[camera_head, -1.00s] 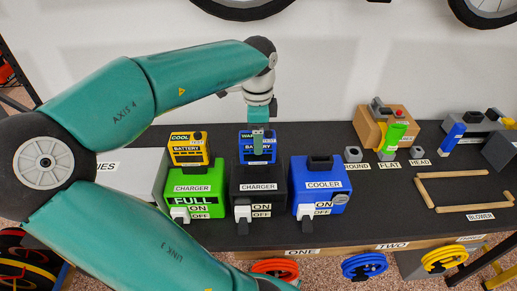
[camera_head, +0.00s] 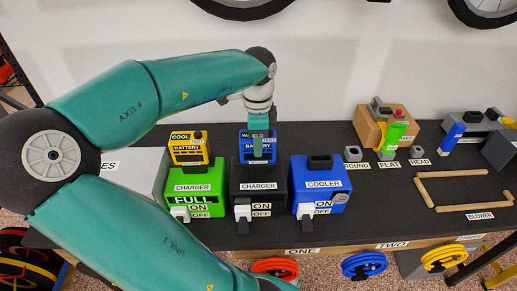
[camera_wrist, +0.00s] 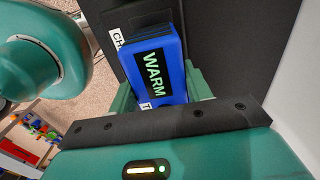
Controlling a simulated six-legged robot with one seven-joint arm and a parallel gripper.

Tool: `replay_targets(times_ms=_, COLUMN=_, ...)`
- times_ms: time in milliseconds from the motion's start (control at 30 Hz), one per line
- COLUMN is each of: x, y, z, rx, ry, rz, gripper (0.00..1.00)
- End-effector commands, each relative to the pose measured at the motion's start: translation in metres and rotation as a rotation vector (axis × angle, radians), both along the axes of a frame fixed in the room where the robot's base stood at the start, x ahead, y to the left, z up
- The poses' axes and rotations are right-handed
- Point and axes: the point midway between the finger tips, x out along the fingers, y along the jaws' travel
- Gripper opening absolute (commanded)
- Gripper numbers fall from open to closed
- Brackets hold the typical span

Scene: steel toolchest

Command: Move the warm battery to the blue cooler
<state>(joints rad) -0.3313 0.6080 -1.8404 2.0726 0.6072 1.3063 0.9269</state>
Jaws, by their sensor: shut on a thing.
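The blue battery (camera_head: 246,147) labelled WARM stands in the top of the black charger (camera_head: 258,177). It also shows in the wrist view (camera_wrist: 157,68), with its WARM label facing the camera. My gripper (camera_head: 257,145) comes down from above and is shut on the blue battery; in the wrist view its green fingers lie at both sides of it. The blue cooler (camera_head: 322,172) stands just right of the black charger. A dark slot shows on its top, with no battery in it.
A yellow battery (camera_head: 182,154) labelled COOL sits in the green charger (camera_head: 180,182) at the left. Several small tools and sockets, with wooden strips (camera_head: 449,174), lie on the bench to the right. Room above the cooler is clear.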

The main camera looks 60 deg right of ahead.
Motion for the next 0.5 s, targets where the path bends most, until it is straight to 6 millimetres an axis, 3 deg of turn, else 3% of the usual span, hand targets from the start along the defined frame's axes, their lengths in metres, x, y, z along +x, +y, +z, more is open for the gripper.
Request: replay_targets(times_ms=500, x=0.0000, y=-0.0002, z=0.0065, rx=-0.001, ry=0.000, rz=0.000, gripper=0.08)
